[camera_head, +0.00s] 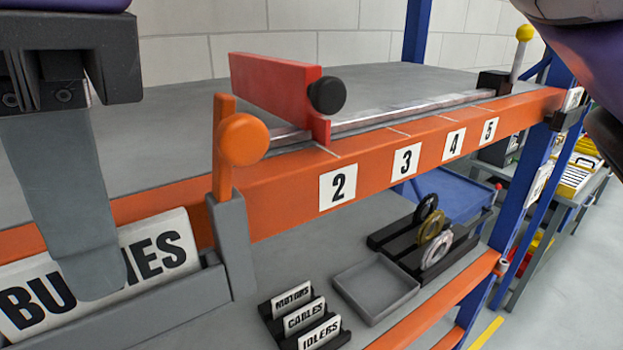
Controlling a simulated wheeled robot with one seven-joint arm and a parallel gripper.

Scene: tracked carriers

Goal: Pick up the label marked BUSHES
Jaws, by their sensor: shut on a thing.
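The white label (165,228) in the lower left shows black letters "BU" on its left and what looks like "HES" on its right. A finger of my gripper (97,272) covers its middle letters. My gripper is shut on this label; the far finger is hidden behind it. The label stands tilted in a grey holder (178,303) on the front of the orange beam, with its lower edge behind the holder's lip. I cannot tell whether it is lifted at all.
A red plate (272,88) with a black knob stands on a rail on the upper shelf. An orange lever (240,139) rises beside the holder. Below are a rack of smaller labels (303,318), an empty grey tray (376,288) and a black rack with rings (425,237).

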